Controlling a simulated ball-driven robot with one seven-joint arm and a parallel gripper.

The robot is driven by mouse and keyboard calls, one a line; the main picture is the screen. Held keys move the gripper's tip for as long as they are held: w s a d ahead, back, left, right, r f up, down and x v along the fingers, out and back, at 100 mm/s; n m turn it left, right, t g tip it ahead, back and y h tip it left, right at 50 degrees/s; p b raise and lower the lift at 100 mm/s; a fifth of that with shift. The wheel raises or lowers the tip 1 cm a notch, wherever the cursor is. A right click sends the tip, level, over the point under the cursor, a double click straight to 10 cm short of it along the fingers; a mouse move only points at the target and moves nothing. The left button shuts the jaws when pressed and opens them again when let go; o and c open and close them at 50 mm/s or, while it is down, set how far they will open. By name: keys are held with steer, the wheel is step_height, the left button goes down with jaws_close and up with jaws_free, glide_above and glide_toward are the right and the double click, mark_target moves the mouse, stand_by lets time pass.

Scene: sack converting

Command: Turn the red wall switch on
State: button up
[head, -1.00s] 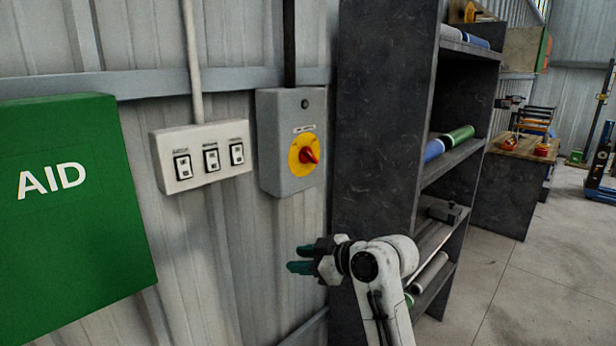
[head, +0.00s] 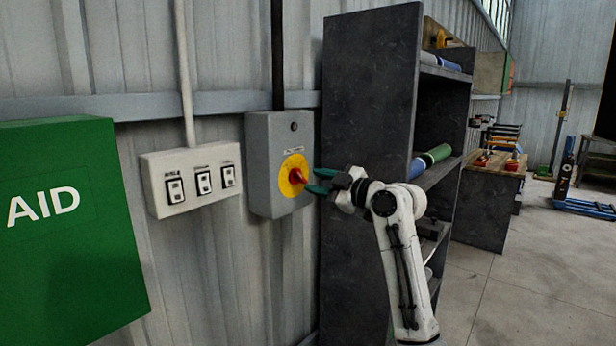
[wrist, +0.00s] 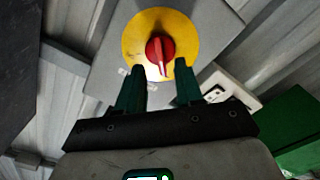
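The red switch (head: 297,177) is a rotary knob on a yellow round plate (head: 288,168), mounted on a grey box (head: 262,150) on the wall. In the wrist view the red knob (wrist: 159,52) shows just beyond the fingertips, with the yellow plate (wrist: 135,38) around it. My gripper (head: 318,180) has teal fingers and is level with the knob, close to its right side. In the wrist view my gripper (wrist: 160,72) is open, its fingers apart with the knob between and ahead of them. I cannot tell whether either finger touches the knob.
A white panel (head: 157,208) with three rocker switches is left of the grey box. A green aid box (head: 90,250) hangs further left. A dark shelf unit (head: 365,95) stands close on the right, behind my arm. Open floor (head: 520,285) lies to the right.

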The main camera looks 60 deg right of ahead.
mark_target(303, 178)
steer(key=shift+p+x, duration=0.3)
steer(key=shift+x, duration=1.45)
steer(key=shift+c, duration=0.4)
jaws_close()
